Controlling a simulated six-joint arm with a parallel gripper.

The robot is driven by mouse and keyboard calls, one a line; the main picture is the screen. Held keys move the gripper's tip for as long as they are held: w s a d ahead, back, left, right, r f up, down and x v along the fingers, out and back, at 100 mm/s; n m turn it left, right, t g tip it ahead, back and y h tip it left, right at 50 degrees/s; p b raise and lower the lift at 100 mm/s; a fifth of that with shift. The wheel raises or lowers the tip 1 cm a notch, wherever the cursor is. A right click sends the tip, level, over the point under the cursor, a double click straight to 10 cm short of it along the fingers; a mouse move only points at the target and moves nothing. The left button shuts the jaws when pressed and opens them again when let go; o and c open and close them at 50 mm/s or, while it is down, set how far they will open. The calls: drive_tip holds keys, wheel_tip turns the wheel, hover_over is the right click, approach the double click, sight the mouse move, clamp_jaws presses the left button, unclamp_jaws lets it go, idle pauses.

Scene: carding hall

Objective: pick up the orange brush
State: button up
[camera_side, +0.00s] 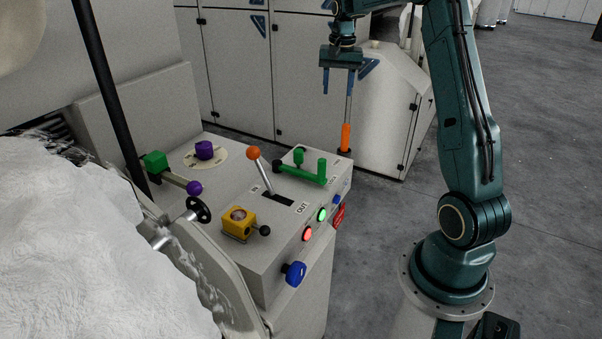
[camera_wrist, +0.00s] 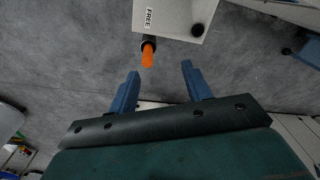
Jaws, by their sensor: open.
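The orange brush (camera_side: 346,137) shows as an orange handle standing upright in a black ring at the back right corner of the grey control box (camera_side: 284,245). A thin pale strip rises above it in the side view; I cannot tell if it is part of the brush. Its bristles are not visible. In the wrist view the brush (camera_wrist: 148,56) is a short orange stub with a rounded end, beside the box's "FREE" label. My gripper (camera_side: 338,92) points down above the brush, open and empty. In the wrist view the brush lies beyond the fingertips (camera_wrist: 160,70), nearer the left finger.
The box top carries a green handle (camera_side: 304,173), an orange-knobbed lever (camera_side: 259,167) and a yellow block (camera_side: 239,223). Lit buttons (camera_side: 307,233) are on its front. Pale cabinets (camera_side: 392,112) stand behind. White fibre (camera_side: 85,245) fills the left. Grey floor is open to the right.

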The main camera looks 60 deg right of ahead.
drive_tip(key=m, duration=0.2)
hover_over(345, 135)
drive_tip(key=d, duration=0.2)
drive_tip(key=shift+g, duration=0.3)
drive_tip(key=f, duration=0.4)
drive_tip(key=shift+w+a+f, duration=0.15)
drive_tip(key=shift+w+f, duration=0.1)
drive_tip(key=shift+f, duration=4.3)
drive_tip(key=shift+f, duration=0.1)
drive_tip(key=shift+a+f, duration=0.2)
drive_tip(key=shift+f, duration=2.3)
clamp_jaws()
